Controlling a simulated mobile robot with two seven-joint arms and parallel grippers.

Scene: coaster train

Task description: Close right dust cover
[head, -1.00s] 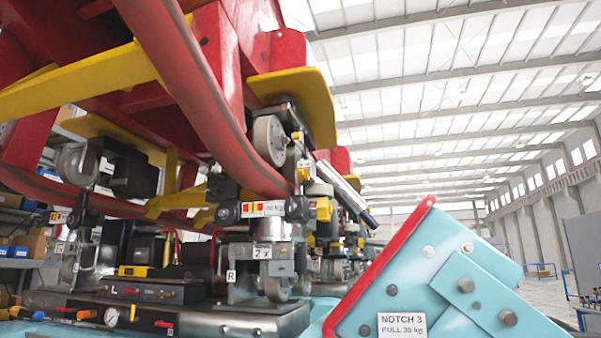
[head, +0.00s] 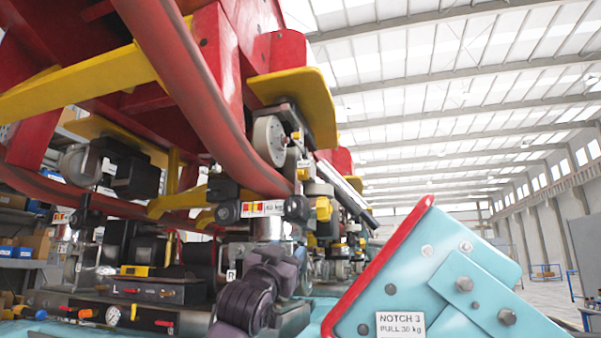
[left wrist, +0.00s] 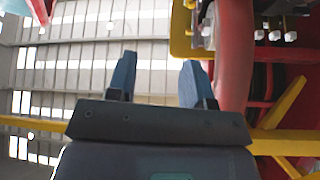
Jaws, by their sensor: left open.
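I cannot tell for certain which part is the right dust cover. The wheel assembly on the right (head: 268,140) hangs under a yellow plate (head: 300,100), with a striped label block (head: 262,208) below it. An R tag shows low on this side, partly covered. My left gripper (head: 272,252) is a dark jointed shape in front of the lower metal housing and hides much of it. In the left wrist view its two blue-grey fingers (left wrist: 160,75) stand apart with nothing between them. My right gripper is not in view.
A red tube rail (head: 190,90) passes overhead and also stands right of the fingers in the left wrist view (left wrist: 235,60). A teal lever housing with red edge (head: 440,270) fills the lower right. A dark control box (head: 150,290) stands lower left.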

